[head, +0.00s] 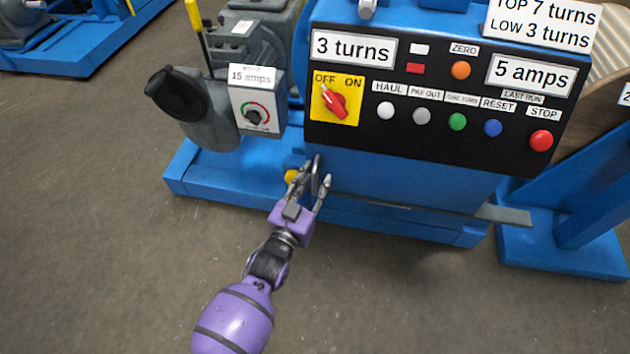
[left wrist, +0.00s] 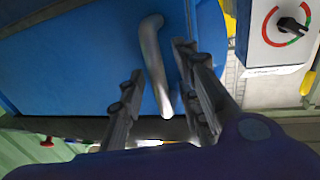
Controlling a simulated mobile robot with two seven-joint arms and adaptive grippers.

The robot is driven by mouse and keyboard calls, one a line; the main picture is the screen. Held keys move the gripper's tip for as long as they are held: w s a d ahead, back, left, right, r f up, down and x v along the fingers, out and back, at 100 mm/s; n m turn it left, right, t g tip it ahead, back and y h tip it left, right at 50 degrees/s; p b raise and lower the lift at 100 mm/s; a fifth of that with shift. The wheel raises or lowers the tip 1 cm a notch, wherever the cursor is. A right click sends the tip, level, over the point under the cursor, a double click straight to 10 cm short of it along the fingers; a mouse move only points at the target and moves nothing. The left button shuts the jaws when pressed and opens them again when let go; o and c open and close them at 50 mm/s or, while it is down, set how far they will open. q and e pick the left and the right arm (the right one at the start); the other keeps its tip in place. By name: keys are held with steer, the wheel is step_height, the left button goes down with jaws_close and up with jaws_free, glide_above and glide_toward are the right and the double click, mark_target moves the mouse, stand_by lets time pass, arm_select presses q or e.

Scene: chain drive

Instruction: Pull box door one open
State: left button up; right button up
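The blue box front (head: 400,182) below the black control panel carries a grey bent bar handle, and I take this face as box door one. It looks closed. In the left wrist view the blue face (left wrist: 80,60) fills the upper left, and the handle (left wrist: 153,60) stands out from it. My left gripper (head: 320,170) is at the lower left of the box front. In the left wrist view its two fingers (left wrist: 160,62) are apart, with the handle between them in the picture. I cannot tell whether either finger touches it. My right gripper is not in view.
The control panel (head: 430,105) with a red switch (head: 333,101) and several buttons sits above. A grey motor unit with a dial box (head: 256,112) stands to the left. A blue base (head: 225,182) runs underneath. The floor (head: 90,250) in front is clear.

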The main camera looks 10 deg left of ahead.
arm_select(q)
steer(key=shift+c, duration=0.5)
jaws_close()
steer(key=shift+r, duration=0.1)
